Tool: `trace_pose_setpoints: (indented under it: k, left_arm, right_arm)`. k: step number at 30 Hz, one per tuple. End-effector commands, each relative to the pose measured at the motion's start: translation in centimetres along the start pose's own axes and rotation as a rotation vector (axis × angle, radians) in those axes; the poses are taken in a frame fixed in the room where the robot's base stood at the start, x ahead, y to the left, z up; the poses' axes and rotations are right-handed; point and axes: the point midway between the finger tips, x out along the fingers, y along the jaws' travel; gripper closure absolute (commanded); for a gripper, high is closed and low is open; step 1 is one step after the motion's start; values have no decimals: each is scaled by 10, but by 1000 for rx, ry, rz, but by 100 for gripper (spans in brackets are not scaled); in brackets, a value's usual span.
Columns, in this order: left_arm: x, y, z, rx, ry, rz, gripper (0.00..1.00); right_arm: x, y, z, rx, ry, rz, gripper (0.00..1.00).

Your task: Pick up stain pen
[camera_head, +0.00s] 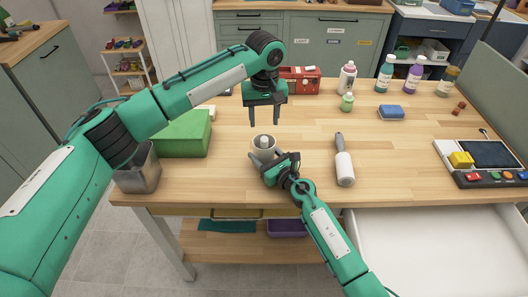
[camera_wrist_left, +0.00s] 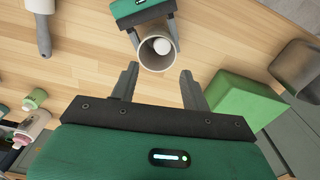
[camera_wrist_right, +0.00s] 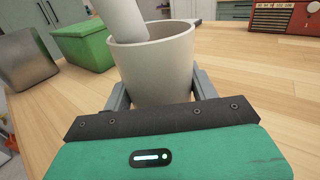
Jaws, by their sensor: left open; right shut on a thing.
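A pale grey cup (camera_head: 256,155) stands on the table with a white cylindrical thing, probably the stain pen (camera_head: 264,141), inside it. In the right wrist view the pen (camera_wrist_right: 122,18) leans to the left and sticks out above the rim of the cup (camera_wrist_right: 158,75). My right gripper (camera_head: 266,164) is shut on the cup, with a finger on either side. My left gripper (camera_head: 264,123) is open and empty above and behind the cup, fingers pointing down. In the left wrist view the pen's round end (camera_wrist_left: 162,46) shows inside the cup, ahead of the open fingers (camera_wrist_left: 159,72).
A green box (camera_head: 183,134) and a grey bin (camera_head: 138,168) stand left of the cup. A lint roller (camera_head: 344,165) lies to its right. A red radio (camera_head: 300,78) and several bottles stand at the back. An open white drawer (camera_head: 430,240) juts out at front right.

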Motion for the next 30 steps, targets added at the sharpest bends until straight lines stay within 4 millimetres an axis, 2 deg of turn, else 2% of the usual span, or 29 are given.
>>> trace_pose_setpoints:
  k: [4,12,20,23,30]
  left_arm:
    - [-4,1,17,18,71,-5,53]
    - [-26,-6,48,6,260,14,53]
    - [-41,-14,61,-23,362,41,53]
    - [-33,-14,59,-27,370,42,53]
    - [6,-12,43,-28,370,41,53]
  right_arm:
    - [0,0,0,0,0,0,66]
    - [0,0,0,0,0,0,66]
    - [0,0,0,0,0,0,66]
    - [0,0,0,0,0,0,66]
    - [0,0,0,0,-1,0,66]
